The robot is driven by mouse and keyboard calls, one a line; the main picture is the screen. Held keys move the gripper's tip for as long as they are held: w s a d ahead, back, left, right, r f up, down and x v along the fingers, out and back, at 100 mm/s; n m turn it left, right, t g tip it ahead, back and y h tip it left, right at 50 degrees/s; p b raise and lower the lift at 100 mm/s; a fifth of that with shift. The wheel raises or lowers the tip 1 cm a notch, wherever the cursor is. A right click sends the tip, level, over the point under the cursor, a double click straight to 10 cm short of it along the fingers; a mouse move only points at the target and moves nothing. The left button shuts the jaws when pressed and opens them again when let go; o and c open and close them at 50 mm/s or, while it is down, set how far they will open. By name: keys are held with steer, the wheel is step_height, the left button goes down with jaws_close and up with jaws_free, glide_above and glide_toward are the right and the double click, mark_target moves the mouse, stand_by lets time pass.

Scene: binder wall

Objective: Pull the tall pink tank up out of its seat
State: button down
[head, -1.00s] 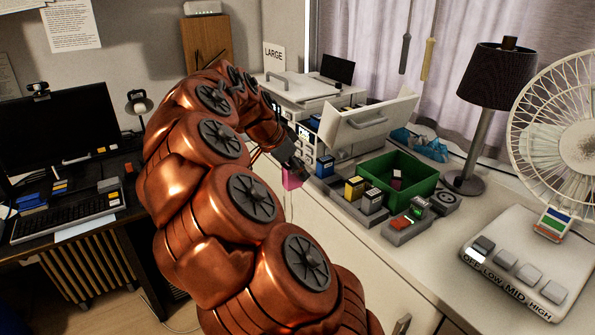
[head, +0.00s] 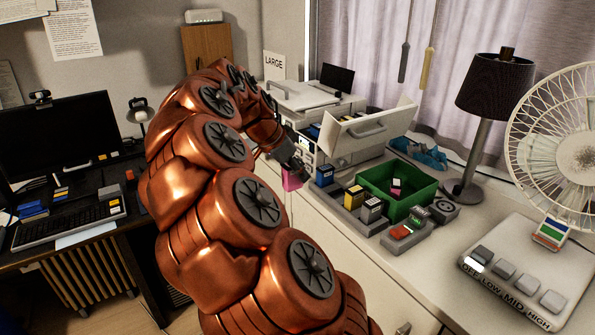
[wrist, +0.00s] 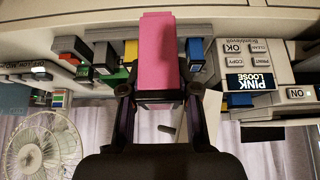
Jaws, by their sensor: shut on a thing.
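The tall pink tank (head: 292,180) is at the end of my arm in the head view, by the front edge of the counter. It fills the middle of the wrist view (wrist: 157,50), which is upside down. My gripper (wrist: 160,95) is shut on one end of it, and it also shows in the head view (head: 299,166). I see no seat around the pink tank in the wrist view; its far end lies against the pale counter front in the picture. I cannot tell its exact height. The printer display (wrist: 252,82) reads "PINK LOOSE".
The printer's lid (head: 365,130) stands open. A fan (head: 560,145) and lamp (head: 495,85) are at right.

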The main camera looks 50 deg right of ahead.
steer(key=shift+r, duration=0.1)
steer(key=shift+r+p, duration=0.9)
steer(key=shift+r, duration=1.05)
